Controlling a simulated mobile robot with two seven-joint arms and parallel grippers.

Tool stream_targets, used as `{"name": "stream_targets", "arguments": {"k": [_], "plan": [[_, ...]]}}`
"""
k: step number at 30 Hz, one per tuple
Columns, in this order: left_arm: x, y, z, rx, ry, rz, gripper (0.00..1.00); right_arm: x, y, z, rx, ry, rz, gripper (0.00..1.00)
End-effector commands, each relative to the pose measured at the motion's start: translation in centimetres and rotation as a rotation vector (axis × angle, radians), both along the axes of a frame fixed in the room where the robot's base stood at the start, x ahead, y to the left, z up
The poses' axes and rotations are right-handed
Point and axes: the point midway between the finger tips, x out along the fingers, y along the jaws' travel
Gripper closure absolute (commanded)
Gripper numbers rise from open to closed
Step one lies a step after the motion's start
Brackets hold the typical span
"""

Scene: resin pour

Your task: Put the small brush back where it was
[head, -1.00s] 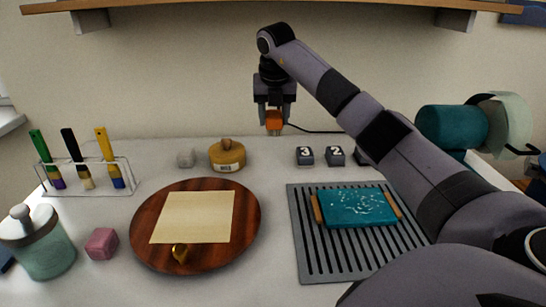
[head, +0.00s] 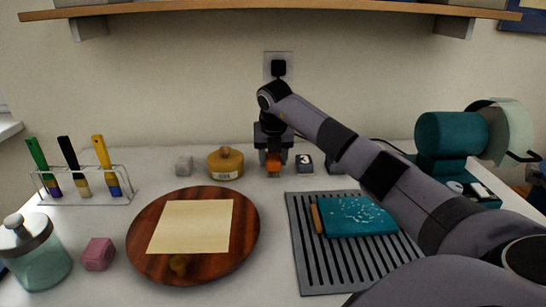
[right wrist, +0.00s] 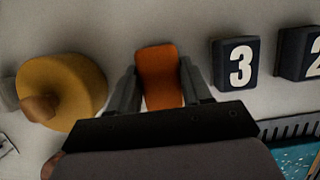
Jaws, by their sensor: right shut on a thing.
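Three brushes stand in a clear wire rack (head: 75,201) at the left: a green-handled brush (head: 37,156), a black-handled brush (head: 68,153) and a yellow-handled brush (head: 101,152). Which one is the small brush I cannot tell. My right gripper (head: 273,158) is at the back middle of the table, pointing down, far from the rack. The block is at or just above the table top; contact is not clear. My left gripper is not in view.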

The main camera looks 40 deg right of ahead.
Motion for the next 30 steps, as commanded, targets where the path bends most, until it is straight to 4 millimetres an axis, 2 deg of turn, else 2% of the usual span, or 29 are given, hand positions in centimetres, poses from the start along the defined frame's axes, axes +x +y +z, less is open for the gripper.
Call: {"name": "stream_targets", "arguments": {"k": [9,10,12,23,26,30], "plan": [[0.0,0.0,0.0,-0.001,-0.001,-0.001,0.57,0.0,0.0,-0.3,0.000,-0.003,0.000,0.76],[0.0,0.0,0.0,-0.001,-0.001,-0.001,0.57,0.0,0.0,-0.2,0.000,-0.003,0.000,0.41],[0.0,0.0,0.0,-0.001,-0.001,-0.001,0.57,0.0,0.0,-0.2,0.001,-0.002,0.000,0.26],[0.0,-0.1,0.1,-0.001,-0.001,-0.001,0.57,0.0,0.0,0.4,0.000,-0.003,0.000,0.26],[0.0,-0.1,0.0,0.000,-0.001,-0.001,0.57,-0.2,0.2,1.7,0.001,-0.006,0.000,0.26],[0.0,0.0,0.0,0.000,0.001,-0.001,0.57,-0.8,0.8,4.5,-0.001,-0.009,0.001,0.26]]}}
